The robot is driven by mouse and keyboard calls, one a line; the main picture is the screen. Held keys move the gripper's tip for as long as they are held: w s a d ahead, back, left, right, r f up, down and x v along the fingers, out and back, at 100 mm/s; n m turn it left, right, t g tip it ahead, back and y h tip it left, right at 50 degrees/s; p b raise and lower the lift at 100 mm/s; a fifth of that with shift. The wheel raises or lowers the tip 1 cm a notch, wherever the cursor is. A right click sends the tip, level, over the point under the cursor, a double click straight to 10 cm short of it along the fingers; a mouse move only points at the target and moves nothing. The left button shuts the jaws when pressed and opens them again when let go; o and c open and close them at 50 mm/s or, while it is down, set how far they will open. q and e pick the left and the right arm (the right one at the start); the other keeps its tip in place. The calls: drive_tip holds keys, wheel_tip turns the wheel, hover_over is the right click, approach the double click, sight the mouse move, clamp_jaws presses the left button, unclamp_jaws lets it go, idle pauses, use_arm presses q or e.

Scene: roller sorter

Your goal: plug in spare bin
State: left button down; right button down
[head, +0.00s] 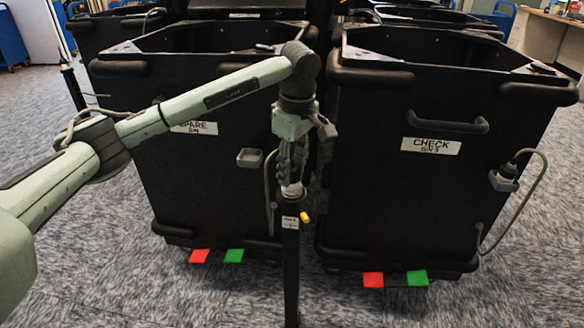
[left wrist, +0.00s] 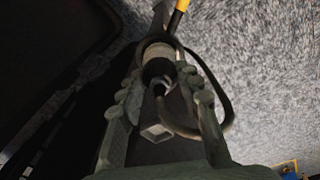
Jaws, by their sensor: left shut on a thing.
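The black spare bin (head: 200,190) stands upright at centre left, with a white "SPARE" label (head: 195,127). A small grey socket (head: 250,158) is on its front at the right and looks empty. My left gripper (head: 291,180) points down in front of the bin's right edge, to the right of that socket. It is shut on a plug, whose round body (left wrist: 157,62) shows between the fingers in the left wrist view. A dark cable (left wrist: 224,95) loops from the plug. The gripper is directly above a thin black post (head: 291,260); whether the plug touches it is unclear.
The check bin (head: 430,200) stands close on the right, with a plug (head: 505,182) and cable at its right side. A yellow piece (head: 305,217) is on the post. Red and green tabs lie at both bins' feet. Carpet in front is clear.

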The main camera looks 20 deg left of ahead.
use_arm(q)
drive_tip(key=shift+f, duration=0.35)
idle(0.3)
drive_tip(key=c, duration=1)
unclamp_jaws()
drive_tip(key=r, duration=0.8)
drive_tip(key=d+r, duration=0.1)
drive_tip(key=r, duration=0.3)
drive_tip(key=shift+s, duration=0.35)
